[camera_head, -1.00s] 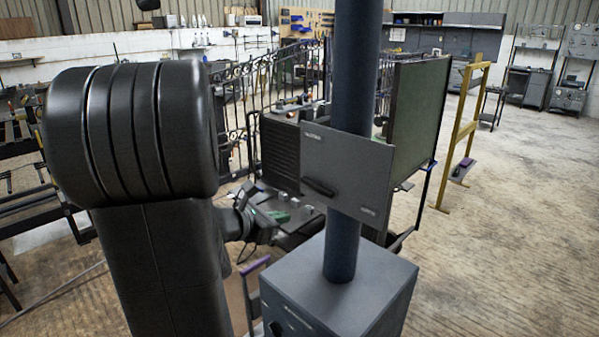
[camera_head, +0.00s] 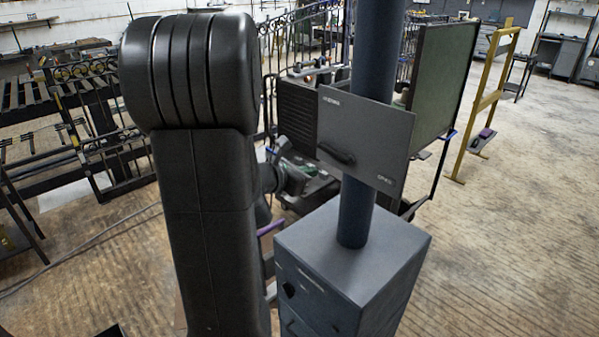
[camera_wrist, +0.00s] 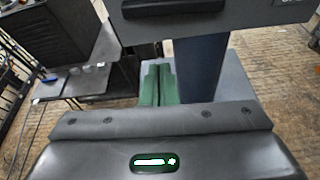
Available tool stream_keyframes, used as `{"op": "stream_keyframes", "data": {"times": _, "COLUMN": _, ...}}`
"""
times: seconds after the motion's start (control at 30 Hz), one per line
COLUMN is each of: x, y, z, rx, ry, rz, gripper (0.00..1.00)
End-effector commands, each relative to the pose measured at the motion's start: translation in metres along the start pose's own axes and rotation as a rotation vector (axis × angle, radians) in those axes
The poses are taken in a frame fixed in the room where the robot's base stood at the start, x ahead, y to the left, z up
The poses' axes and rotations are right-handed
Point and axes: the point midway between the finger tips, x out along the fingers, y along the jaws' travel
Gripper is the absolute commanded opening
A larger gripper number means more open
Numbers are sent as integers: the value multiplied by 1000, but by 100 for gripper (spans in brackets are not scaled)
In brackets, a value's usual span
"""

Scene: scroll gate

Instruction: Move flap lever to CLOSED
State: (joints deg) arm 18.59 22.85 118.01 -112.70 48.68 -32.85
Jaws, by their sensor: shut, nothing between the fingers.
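The flap lever is a black bar handle (camera_head: 336,153) on a grey panel (camera_head: 378,128) fixed to a dark blue post (camera_head: 355,212). The panel has small labels at its upper left and lower right, too small to read surely. In the wrist view the lever (camera_wrist: 172,8) lies nearly level across the top edge, partly cut off. My gripper (camera_wrist: 158,72) shows there as two green fingers shut together and empty. They are below the lever in the picture, apart from it, left of the post. In the head view my arm hides most of the gripper.
The post stands on a grey box (camera_head: 350,262). A dark ribbed cabinet (camera_head: 297,112) and a green board (camera_head: 440,80) are behind the panel. A yellow frame (camera_head: 487,100) stands at right. Black racks (camera_head: 105,130) stand at left. The floor at right is open.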

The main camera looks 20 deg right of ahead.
Motion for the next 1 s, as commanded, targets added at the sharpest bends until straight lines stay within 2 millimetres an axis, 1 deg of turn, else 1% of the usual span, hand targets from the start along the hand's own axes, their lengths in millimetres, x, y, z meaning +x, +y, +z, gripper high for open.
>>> {"op": "stream_keyframes", "data": {"times": 0.03, "x": 11, "y": -1, "z": 0, "rx": 0, "ry": 1, "rz": -4, "gripper": 0}}
{"op": "stream_keyframes", "data": {"times": 0.23, "x": 50, "y": -1, "z": 1, "rx": 0, "ry": 1, "rz": -4, "gripper": 0}}
{"op": "stream_keyframes", "data": {"times": 0.3, "x": 41, "y": 1, "z": 18, "rx": 3, "ry": -3, "rz": 2, "gripper": 0}}
{"op": "stream_keyframes", "data": {"times": 0.5, "x": 34, "y": 1, "z": 35, "rx": 2, "ry": 0, "rz": 1, "gripper": 0}}
{"op": "stream_keyframes", "data": {"times": 0.63, "x": 33, "y": 0, "z": 38, "rx": 2, "ry": 0, "rz": 1, "gripper": 0}}
{"op": "stream_keyframes", "data": {"times": 1.0, "x": 33, "y": 0, "z": 38, "rx": 2, "ry": 0, "rz": 1, "gripper": 0}}
